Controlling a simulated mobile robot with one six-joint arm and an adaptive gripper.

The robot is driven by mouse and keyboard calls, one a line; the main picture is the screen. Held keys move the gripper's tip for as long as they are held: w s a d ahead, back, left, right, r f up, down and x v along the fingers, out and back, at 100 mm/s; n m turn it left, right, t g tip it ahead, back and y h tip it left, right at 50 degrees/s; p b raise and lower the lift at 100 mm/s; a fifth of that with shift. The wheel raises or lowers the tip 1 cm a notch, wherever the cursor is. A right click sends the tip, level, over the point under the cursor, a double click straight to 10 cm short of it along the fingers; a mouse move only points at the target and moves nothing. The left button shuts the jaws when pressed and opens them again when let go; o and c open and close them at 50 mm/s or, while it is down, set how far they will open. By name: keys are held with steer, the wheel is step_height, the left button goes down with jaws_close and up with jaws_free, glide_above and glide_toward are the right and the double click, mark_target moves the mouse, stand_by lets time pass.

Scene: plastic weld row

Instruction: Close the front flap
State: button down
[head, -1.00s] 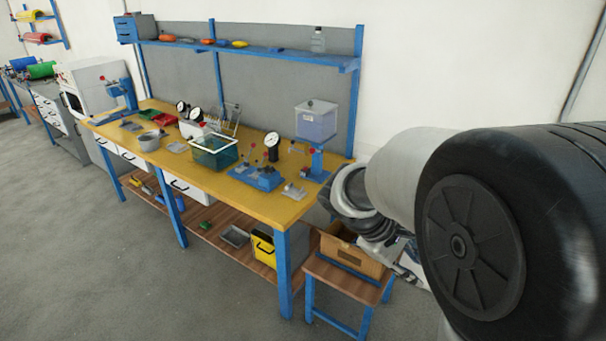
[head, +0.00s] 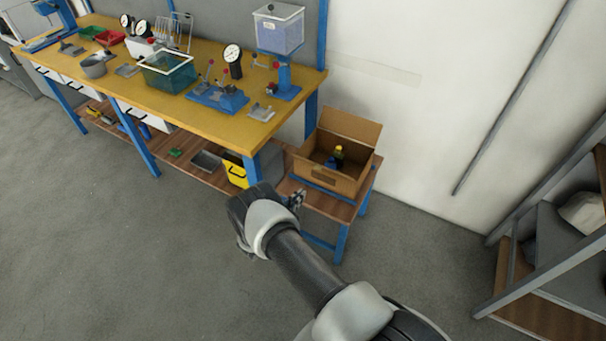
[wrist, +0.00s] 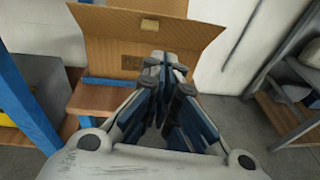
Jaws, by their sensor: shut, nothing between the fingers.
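An open cardboard box (head: 341,184) stands on a small wooden stand with blue legs. Its back flap (head: 350,125) stands up. In the head view this flap is hard to tell from the front wall. My gripper (head: 298,197) is shut and empty, in front of the box at its left. In the wrist view its fingertips (wrist: 168,65) overlap the front wall; I cannot tell whether they touch.
A bottle with a yellow top (head: 338,152) is inside the box. The stand's wooden top (head: 366,190) is bare near its right edge. The yellow workbench (head: 215,120) is at the left with a blue leg close by. A shelf rack (head: 545,310) stands at the right. Open floor lies between.

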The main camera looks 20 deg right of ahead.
mark_target(320, 168)
steer(key=w+d+f+n+t+b, duration=0.1)
steer(key=w+d+f+b, duration=0.1)
steer(key=w+d, duration=0.6)
steer(key=shift+d+f+n+y+b, duration=0.35)
steer(key=shift+d+b, duration=0.2)
steer(key=shift+b, duration=0.2)
